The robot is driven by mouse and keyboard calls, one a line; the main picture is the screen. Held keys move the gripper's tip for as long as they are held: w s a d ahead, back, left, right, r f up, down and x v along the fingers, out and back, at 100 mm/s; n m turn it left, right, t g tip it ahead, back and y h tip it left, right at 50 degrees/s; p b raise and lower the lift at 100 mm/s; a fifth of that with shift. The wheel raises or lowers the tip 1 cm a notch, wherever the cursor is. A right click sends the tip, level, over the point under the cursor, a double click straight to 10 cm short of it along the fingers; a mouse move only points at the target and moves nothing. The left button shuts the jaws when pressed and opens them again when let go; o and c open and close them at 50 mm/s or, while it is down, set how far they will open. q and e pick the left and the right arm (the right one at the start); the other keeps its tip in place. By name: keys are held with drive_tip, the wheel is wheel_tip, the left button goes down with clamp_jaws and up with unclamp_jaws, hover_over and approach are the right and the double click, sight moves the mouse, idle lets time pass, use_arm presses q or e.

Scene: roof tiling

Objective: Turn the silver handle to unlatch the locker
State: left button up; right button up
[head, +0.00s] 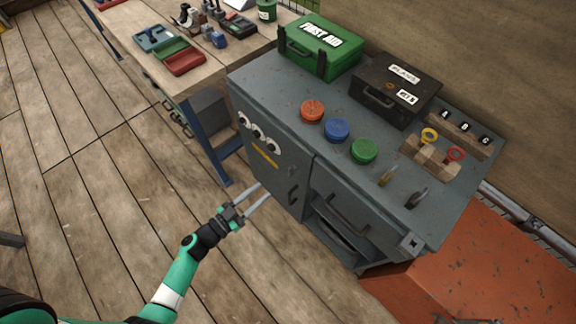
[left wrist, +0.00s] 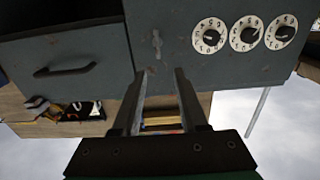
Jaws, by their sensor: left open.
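The grey locker cabinet (head: 285,190) stands in the middle of the head view, with three white dials (head: 258,134) on its front. In the left wrist view, a small silver-grey handle (left wrist: 157,42) sits on the grey front panel, between the dials (left wrist: 243,34) and a drawer front with a dark pull (left wrist: 66,71). I cannot clearly make out the silver handle in the head view. My left gripper (head: 264,192) is open and empty, in front of the dial door and apart from it. In the left wrist view its fingertips (left wrist: 163,72) point toward the silver handle. My right gripper is not in view.
Red, blue and green buttons (head: 337,130), a green first aid box (head: 322,47) and a dark box (head: 393,90) are on the cabinet top. A wooden workbench (head: 130,35) stands to the left, an orange-red box (head: 475,260) to the right. The plank floor before the cabinet is clear.

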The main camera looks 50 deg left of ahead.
sight(289, 170)
use_arm(q)
drive_tip(key=w+b, duration=0.1)
drive_tip(key=w, duration=0.2)
drive_tip(key=w+b, duration=0.2)
drive_tip(key=w, duration=0.2)
drive_tip(key=w+b, duration=0.1)
drive_tip(key=w, duration=0.3)
drive_tip(key=shift+d+f, duration=0.1)
drive_tip(key=shift+d, duration=0.15)
drive_tip(key=shift+w, duration=0.35)
clamp_jaws()
